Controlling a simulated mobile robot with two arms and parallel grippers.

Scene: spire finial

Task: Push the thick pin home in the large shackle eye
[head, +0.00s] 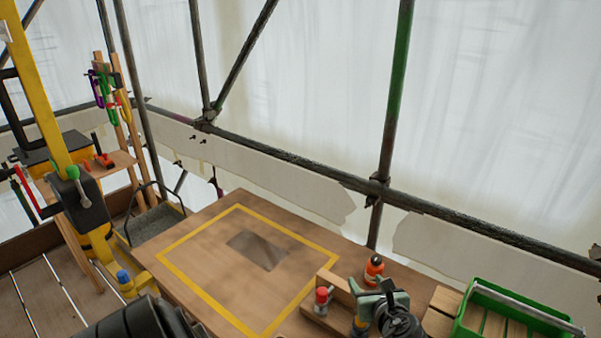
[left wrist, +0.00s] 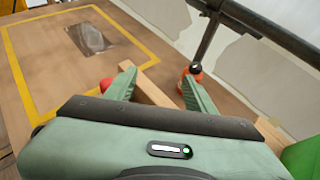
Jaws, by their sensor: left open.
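My left gripper (head: 372,290) is pale green and open at the right front of the wooden table. Its two fingers also show in the left wrist view (left wrist: 156,82), apart, with a wooden strip beyond and between them and nothing clearly held. A red-capped item (head: 322,297) stands in a wooden holder (head: 335,287) just left of the gripper. Coloured shackle-like pieces (head: 106,92), purple and green, hang on a wooden stand at the far left. I cannot tell which thing is the thick pin or the large shackle eye. My right gripper is not in view.
An orange bottle (head: 373,270) stands close behind the gripper. A green crate (head: 465,312) with a metal bar is at the right. The table's yellow-outlined area (head: 205,240) holds a flat grey patch (head: 257,250) and is otherwise clear. Scaffold poles (head: 393,110) stand behind.

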